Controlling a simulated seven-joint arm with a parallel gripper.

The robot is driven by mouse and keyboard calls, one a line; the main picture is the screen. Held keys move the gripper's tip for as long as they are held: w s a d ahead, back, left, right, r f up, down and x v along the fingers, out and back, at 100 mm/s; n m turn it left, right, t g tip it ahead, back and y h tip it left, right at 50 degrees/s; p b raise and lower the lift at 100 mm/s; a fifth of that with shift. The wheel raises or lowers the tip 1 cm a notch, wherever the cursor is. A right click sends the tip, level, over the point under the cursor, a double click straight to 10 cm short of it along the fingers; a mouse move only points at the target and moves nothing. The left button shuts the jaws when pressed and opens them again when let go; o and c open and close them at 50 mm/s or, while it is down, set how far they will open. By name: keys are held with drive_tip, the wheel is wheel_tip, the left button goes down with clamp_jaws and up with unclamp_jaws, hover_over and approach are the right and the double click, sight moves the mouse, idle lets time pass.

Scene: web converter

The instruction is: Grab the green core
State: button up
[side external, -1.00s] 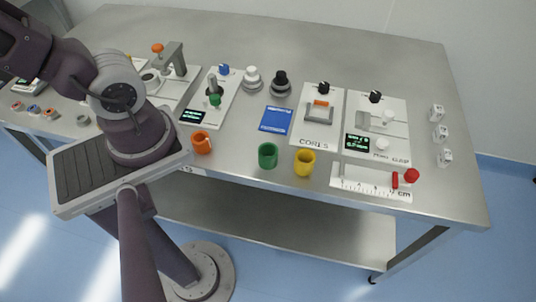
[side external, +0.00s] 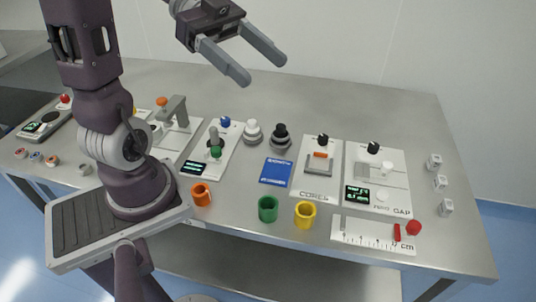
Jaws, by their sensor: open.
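The green core (side external: 268,209) is a short hollow cylinder standing upright near the front edge of the table, between the orange core (side external: 201,194) and the yellow core (side external: 305,214). My gripper (side external: 264,69) is open and empty. It is held high above the back part of the table, well above and apart from the green core. Its two grey fingers point down and to the right in the picture.
A blue card (side external: 276,172) lies behind the green core. A panel labelled CORES (side external: 318,190), a GAP panel (side external: 377,196) and a ruler block (side external: 372,235) are to the right. Black (side external: 280,137) and white (side external: 253,133) knobbed pieces stand behind. The back of the table is clear.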

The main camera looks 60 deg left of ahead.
approach(274, 211)
drive_tip(key=x, duration=0.5)
drive_tip(key=shift+w+a, duration=0.1)
drive_tip(key=shift+w, duration=0.15)
drive_tip(key=d+f, duration=0.1)
drive_tip(key=w+d+f, duration=0.1)
drive_tip(key=d, duration=0.1)
drive_tip(key=shift+w+d+f, duration=0.1)
drive_tip(key=shift+d+f, duration=0.15)
drive_tip(key=shift+f, duration=0.15)
drive_tip(key=shift+w+d+f, duration=0.15)
drive_tip(key=shift+w+d, duration=0.05)
drive_tip(key=shift+d, duration=0.25)
drive_tip(key=c, duration=1.4)
